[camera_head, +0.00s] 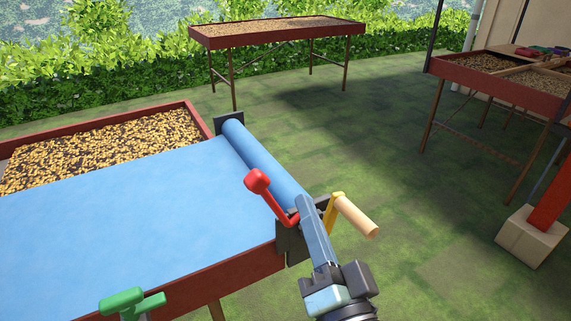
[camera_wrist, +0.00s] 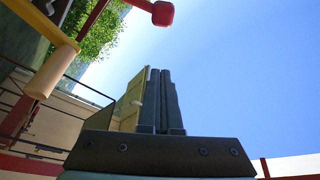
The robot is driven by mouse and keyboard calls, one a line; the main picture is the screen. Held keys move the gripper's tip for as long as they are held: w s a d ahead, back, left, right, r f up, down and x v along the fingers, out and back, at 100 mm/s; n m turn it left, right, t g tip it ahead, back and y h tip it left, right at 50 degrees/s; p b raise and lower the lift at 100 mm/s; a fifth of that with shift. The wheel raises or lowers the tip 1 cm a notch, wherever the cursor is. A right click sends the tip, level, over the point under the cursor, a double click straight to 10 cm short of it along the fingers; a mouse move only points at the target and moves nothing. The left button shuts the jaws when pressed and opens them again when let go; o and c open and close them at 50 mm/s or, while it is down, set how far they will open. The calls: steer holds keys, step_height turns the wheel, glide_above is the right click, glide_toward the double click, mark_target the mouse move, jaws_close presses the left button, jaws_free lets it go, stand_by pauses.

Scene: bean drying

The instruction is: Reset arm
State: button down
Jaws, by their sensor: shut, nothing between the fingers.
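My gripper (camera_head: 305,204) is at the right end of the near drying table, beside the roller's crank. Its fingers (camera_wrist: 160,98) are pressed together and empty in the wrist view. A red-knobbed lever (camera_head: 257,181) stands just left of the gripper in the head view; its knob (camera_wrist: 162,13) shows at the top of the wrist view. The yellow crank with a pale wooden handle (camera_head: 357,216) is just right of the gripper; the handle (camera_wrist: 50,72) is at left in the wrist view. I cannot tell whether the gripper touches either.
A blue sheet (camera_head: 110,215) covers much of the near table, from the blue roller (camera_head: 262,160); beans (camera_head: 100,145) show behind it. A green handle (camera_head: 131,303) is at the front edge. Other tables stand at back (camera_head: 277,30) and right (camera_head: 500,85). Grass between them is clear.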

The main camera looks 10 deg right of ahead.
steer(key=s+a+r+n+t+p, duration=0.2)
steer(key=r+p, duration=0.3)
steer(key=r, duration=1.1)
steer(key=s+a+r+n+t+h+p, duration=0.1)
steer(key=r+p, duration=0.5)
steer(key=r, duration=1)
steer(key=s+a+r+n+t+p, duration=0.3)
steer(key=a+r+n+p, duration=0.2)
steer(key=r, duration=1)
steer(key=shift+s+a+r+n+t+h+p, duration=0.2)
steer(key=shift+a+r+n+t+h+p, duration=0.1)
steer(key=shift+r+t+h, duration=0.1)
